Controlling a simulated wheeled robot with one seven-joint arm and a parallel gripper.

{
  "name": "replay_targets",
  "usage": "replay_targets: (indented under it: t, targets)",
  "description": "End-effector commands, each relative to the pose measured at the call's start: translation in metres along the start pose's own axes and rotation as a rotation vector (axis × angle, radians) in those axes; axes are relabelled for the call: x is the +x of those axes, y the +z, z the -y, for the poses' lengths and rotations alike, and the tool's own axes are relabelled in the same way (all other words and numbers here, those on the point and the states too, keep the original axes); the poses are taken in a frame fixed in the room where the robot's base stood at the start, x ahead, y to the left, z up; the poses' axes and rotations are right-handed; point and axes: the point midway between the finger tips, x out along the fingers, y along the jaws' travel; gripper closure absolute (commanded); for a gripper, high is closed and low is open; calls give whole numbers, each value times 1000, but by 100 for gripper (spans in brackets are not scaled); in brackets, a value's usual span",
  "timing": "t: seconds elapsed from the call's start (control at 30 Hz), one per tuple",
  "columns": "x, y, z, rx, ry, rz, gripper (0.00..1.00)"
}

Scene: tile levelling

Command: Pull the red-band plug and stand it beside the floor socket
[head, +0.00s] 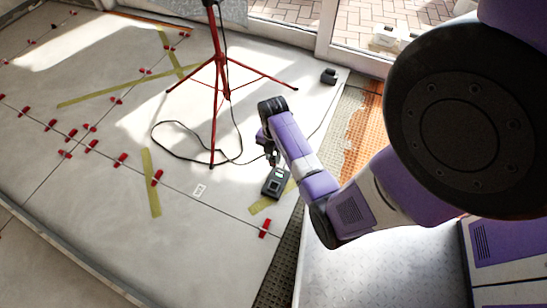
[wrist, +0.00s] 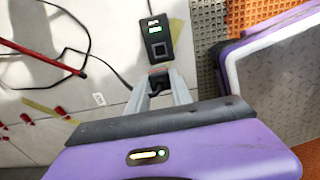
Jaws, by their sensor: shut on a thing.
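My gripper (head: 272,157) is low over the floor, just beyond the socket in the head view. In the wrist view my gripper (wrist: 159,77) is shut on the dark plug (wrist: 157,83), its fingertips beside the socket's near edge in the picture. The plug is mostly hidden by the fingers, with a faint reddish tint at the tips. A black cable runs towards it.
A red tripod (head: 221,85) stands close to the left of my arm, with a black cable (head: 175,124) looped around its feet. Red wedges (head: 157,178) and yellow tape (head: 151,184) dot the floor. A second black box (head: 329,76) lies near the far edge.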

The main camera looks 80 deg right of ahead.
Motion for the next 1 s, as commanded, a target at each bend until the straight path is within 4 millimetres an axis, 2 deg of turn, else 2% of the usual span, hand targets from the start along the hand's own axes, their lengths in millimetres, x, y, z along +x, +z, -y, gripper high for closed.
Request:
replay_targets:
  t: [0.03,1.0]
  targets:
    - [-6,0,0,0,0,0,100]
    - [-54,0,0,0,1,1,100]
